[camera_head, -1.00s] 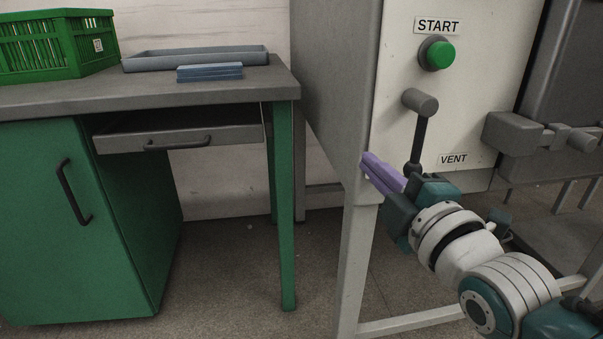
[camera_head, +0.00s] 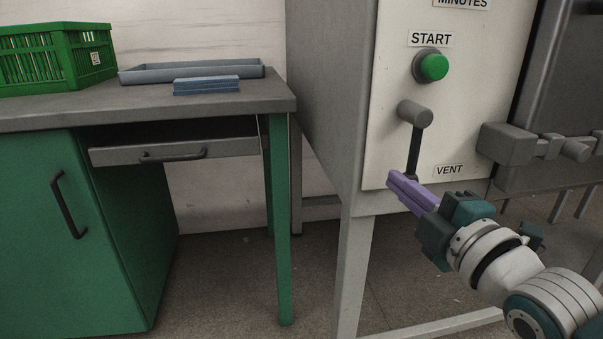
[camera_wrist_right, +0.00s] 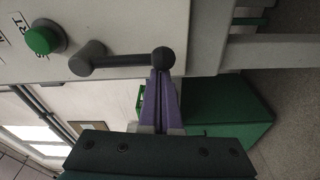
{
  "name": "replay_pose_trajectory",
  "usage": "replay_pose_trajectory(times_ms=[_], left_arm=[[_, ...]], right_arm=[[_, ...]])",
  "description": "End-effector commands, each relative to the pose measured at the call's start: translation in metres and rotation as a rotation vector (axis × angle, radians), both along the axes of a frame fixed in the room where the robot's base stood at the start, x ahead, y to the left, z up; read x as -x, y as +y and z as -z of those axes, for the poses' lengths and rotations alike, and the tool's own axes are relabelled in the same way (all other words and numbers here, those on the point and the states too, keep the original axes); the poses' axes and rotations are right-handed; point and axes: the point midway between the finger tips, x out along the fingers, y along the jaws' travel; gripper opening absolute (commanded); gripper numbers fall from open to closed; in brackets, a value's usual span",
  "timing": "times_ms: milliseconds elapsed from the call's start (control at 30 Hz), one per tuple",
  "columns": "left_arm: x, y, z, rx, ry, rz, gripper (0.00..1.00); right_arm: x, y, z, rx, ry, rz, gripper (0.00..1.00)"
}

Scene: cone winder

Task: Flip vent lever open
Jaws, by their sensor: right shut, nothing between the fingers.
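The vent lever (camera_head: 414,150) is on the white front panel of the machine, left of the VENT label (camera_head: 449,170). Its dark arm hangs down from a grey cylindrical hub (camera_head: 415,113) to a round end knob. The knob is largely hidden by my fingers in the head view, but shows as a dark ball (camera_wrist_right: 163,59) in the right wrist view. My right gripper (camera_head: 396,183) has its purple fingers shut and empty. In the right wrist view its fingertips (camera_wrist_right: 162,74) are right by the ball; I cannot tell whether they touch. My left gripper is not in view.
The green START button (camera_head: 433,67) is above the lever. A grey latch bar (camera_head: 508,143) sticks out right of the panel. A workbench (camera_head: 200,105) with a green crate (camera_head: 60,60) and a tray (camera_head: 190,72) stands left. Floor space is open between bench and machine.

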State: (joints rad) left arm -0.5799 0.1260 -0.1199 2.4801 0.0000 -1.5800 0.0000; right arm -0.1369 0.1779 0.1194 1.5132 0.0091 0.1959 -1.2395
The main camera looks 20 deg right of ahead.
Motion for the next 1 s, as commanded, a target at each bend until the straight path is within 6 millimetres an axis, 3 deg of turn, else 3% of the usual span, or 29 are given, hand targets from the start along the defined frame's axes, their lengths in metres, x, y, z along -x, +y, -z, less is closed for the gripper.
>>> replay_pose_trajectory(times_ms=[567, 1000], left_arm=[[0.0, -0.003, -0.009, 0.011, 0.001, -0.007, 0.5], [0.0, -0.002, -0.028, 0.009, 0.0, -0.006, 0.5]], right_arm=[[0.003, -0.012, 0.001, 0.124, 0.032, 0.001, 0.0], [0.011, -0.046, -0.003, 0.485, 0.117, 0.001, 0.0]])
